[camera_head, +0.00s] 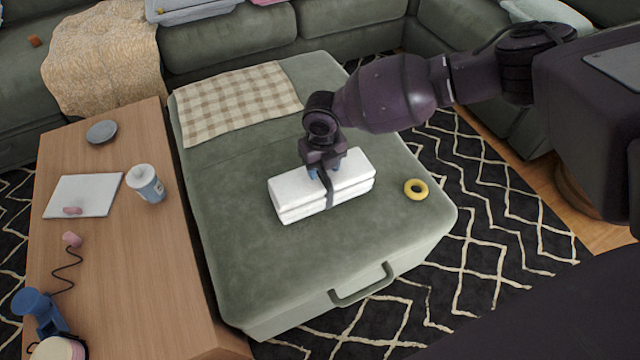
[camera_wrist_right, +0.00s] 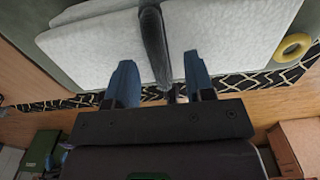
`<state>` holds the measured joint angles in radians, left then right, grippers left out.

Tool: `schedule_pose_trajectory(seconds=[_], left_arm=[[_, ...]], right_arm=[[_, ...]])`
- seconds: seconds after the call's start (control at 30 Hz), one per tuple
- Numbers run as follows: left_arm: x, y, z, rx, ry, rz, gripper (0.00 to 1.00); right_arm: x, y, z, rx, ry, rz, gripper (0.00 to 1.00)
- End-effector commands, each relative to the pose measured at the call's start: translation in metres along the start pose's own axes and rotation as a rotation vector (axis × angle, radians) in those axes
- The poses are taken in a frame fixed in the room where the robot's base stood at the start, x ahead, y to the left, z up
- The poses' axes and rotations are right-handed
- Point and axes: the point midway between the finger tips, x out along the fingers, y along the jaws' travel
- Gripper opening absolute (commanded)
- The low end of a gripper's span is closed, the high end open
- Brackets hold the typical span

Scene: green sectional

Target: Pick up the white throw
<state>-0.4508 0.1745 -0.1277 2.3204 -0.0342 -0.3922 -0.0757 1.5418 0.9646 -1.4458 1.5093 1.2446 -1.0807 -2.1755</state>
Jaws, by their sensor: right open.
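The white throw (camera_head: 292,193) lies folded in a flat block on the green ottoman (camera_head: 240,230), with a dark strap around its middle. My right gripper (camera_head: 326,172) is directly over the throw at the strap. In the right wrist view the throw (camera_wrist_right: 230,45) fills the top. The two blue fingers of my right gripper (camera_wrist_right: 160,78) are spread apart, one on each side of the dark strap (camera_wrist_right: 154,45). I cannot tell whether the fingertips touch the throw. My left gripper is not in view.
A yellow ring (camera_head: 416,189) lies right of the throw, and a checked cloth (camera_head: 235,103) lies at the ottoman's back.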

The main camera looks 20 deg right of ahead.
Motion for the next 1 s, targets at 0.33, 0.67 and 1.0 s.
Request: schedule_pose_trajectory(seconds=[0.33,0.67,1.0], left_arm=[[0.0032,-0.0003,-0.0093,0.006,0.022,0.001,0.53],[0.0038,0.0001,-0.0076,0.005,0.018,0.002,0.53],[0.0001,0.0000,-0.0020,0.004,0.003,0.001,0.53]], right_arm=[[0.0015,0.0000,0.0017,0.001,-0.005,0.000,0.38],[0.0020,-0.0002,0.0013,0.001,-0.004,0.000,0.00],[0.0016,-0.0002,0.0015,0.001,-0.005,0.000,0.00]])
